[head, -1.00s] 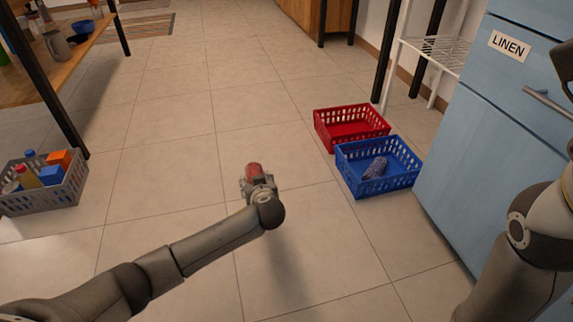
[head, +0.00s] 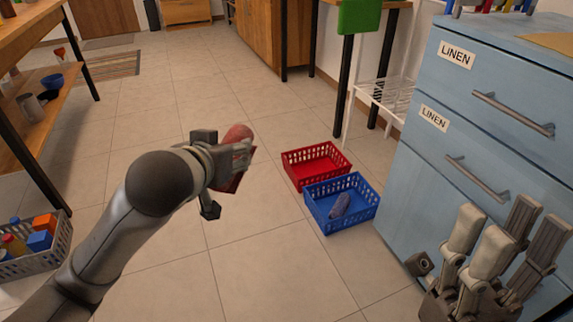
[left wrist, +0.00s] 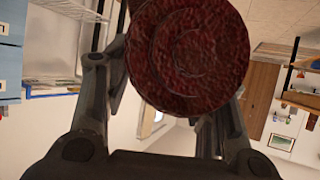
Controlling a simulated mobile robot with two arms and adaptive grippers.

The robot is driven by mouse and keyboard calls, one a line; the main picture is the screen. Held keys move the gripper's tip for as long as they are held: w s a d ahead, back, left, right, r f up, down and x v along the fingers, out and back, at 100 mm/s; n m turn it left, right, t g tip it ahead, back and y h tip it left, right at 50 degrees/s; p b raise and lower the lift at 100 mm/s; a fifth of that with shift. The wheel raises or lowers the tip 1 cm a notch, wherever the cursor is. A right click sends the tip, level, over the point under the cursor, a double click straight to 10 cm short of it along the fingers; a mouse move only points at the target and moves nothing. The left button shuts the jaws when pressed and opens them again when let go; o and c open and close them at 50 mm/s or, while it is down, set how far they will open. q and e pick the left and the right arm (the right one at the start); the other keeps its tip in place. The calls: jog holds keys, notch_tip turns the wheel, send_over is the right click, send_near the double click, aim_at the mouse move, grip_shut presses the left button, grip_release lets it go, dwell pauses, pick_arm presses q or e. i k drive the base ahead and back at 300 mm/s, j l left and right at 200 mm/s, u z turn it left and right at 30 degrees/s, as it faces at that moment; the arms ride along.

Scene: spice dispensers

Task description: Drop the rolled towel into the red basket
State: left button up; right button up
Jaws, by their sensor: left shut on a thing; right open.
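My left gripper (head: 222,165) is shut on a red rolled towel (head: 238,134). It holds the towel up in the air, left of the red basket in the head view. In the left wrist view the towel's round rolled end (left wrist: 188,55) shows between the fingers. The red basket (head: 318,149) stands on the floor and looks empty. My right gripper (head: 510,235) is open and empty at the lower right, in front of the blue cabinet.
A blue basket (head: 365,213) with a greyish-blue rolled item (head: 340,204) adjoins the red basket. A blue drawer cabinet (head: 405,185) labelled LINEN stands to the right. A grey crate (head: 55,250) with several items is at far left. Open tiled floor lies between.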

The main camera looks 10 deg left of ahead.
aim_at(308, 173)
jog(key=i+j+z, duration=0.15)
jog(key=z, duration=0.3)
jog(key=i+j+z, duration=0.3)
jog(key=z, duration=0.15)
jog(key=i+j+z, duration=0.1)
jog(key=j, duration=0.25)
jog(key=i+j, duration=0.3)
jog(key=i+j+z, duration=0.15)
jog(key=j, duration=0.2)
jog(key=i+j, duration=0.2)
jog(key=j, duration=0.2)
jog(key=i+j+z, duration=0.15)
jog(key=j, duration=0.2)
jog(key=i+j, duration=0.15)
jog(key=j, duration=0.25)
jog(key=i+j, duration=0.2)
jog(key=j, duration=0.2)
